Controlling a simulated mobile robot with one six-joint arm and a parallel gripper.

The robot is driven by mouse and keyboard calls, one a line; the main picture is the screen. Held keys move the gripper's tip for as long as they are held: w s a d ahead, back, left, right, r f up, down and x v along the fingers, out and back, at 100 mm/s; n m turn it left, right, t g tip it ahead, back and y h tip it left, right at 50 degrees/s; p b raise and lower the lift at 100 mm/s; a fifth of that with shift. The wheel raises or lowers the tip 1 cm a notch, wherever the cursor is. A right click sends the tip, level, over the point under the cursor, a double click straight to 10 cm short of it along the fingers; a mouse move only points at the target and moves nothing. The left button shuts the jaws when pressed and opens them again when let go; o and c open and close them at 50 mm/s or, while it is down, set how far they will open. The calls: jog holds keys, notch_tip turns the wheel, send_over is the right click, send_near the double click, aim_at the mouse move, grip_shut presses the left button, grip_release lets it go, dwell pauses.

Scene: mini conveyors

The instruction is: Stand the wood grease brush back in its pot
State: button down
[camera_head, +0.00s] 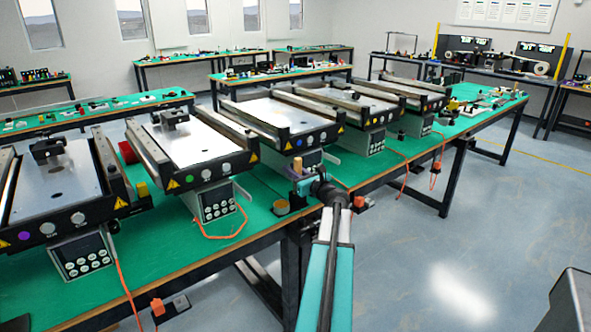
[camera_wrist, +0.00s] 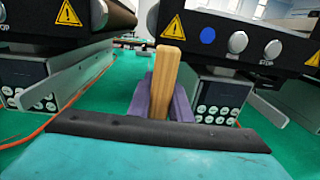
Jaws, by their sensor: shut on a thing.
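The wood grease brush shows as a light wooden handle (camera_wrist: 165,82) standing upright between the purple jaws of my gripper (camera_wrist: 160,103). Its lower end is hidden behind my wrist in the wrist view. In the head view the wooden tip (camera_head: 297,164) sticks up above my gripper (camera_head: 304,185), which is at the front edge of the green table. A small round pot (camera_head: 281,207), dark with a yellowish inside, stands on the table near the edge, just left of and below my gripper. The wrist view does not show the pot.
Several mini conveyors stand in a row on the green table (camera_head: 262,217), with control boxes (camera_head: 218,201) below their fronts. A conveyor front (camera_wrist: 240,42) overhangs just beyond my gripper. Orange cables (camera_head: 215,236) run over the table and its edge.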

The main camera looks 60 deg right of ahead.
aim_at(286, 150)
jog(key=shift+f+b, duration=0.5)
jog(key=shift+f, duration=0.4)
dwell(0.6)
jog(key=c, duration=1.5)
grip_release()
jog(key=shift+c, duration=0.2)
jog(key=o, duration=0.6)
jog(key=shift+w, duration=0.1)
jog(key=shift+c, duration=0.2)
jog(key=shift+r, duration=0.1)
jog(key=shift+w+r+p, duration=0.1)
jog(key=shift+r+p, duration=2.95)
jog(key=shift+r, duration=0.85)
jog(key=shift+r, duration=0.1)
